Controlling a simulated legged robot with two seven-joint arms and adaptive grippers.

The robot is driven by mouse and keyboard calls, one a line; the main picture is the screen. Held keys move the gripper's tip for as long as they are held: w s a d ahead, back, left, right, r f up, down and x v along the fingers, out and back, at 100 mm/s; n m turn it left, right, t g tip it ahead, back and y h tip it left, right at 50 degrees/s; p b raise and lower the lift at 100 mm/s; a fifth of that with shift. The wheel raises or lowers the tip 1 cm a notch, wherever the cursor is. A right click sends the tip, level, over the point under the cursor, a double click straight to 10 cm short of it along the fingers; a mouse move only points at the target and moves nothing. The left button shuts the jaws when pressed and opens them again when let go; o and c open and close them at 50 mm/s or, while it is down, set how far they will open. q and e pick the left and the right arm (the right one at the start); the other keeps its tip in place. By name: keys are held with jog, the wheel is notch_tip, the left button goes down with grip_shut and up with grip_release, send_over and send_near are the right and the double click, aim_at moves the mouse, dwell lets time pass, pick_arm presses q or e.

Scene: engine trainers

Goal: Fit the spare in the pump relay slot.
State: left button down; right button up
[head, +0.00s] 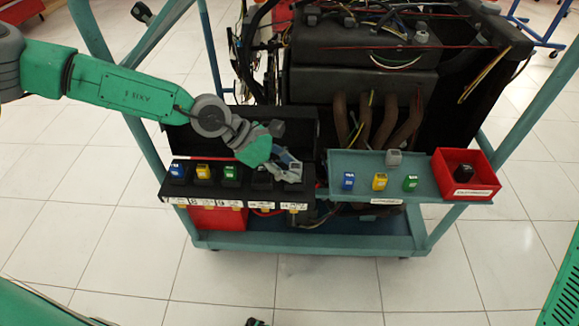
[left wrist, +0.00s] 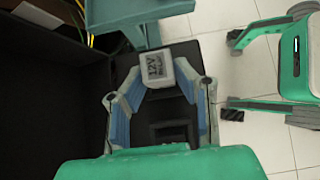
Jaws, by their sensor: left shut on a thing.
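My left gripper (head: 288,172) is over the right end of the black relay panel (head: 245,190) on the cart. It is shut on a pale grey relay marked 12V, which shows between the fingertips in the left wrist view (left wrist: 158,68). The panel's dark surface lies behind the relay there. Whether the relay touches the panel or a slot, I cannot tell. Blue (head: 177,171), yellow (head: 203,172), green (head: 231,173) and black (head: 262,179) relays stand in a row in the panel. The slot under the gripper is hidden. My right gripper is not in view.
A teal tray (head: 345,163) to the right holds blue, yellow, green and grey relays. A red bin (head: 480,190) at its right end holds a black relay (head: 463,173). The engine (head: 360,70) and its wires stand behind. The panel's raised black lid (head: 215,140) is close to my left arm.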

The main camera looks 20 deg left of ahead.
pick_arm(q)
jog(key=shift+s+f+b, duration=0.1)
jog(key=shift+f+b, duration=0.35)
jog(key=shift+f, duration=0.2)
dwell(0.4)
jog(key=c, duration=1.2)
grip_release()
jog(key=shift+f, duration=0.1)
jog(key=shift+r+p, duration=2.75)
jog(key=shift+r, duration=0.9)
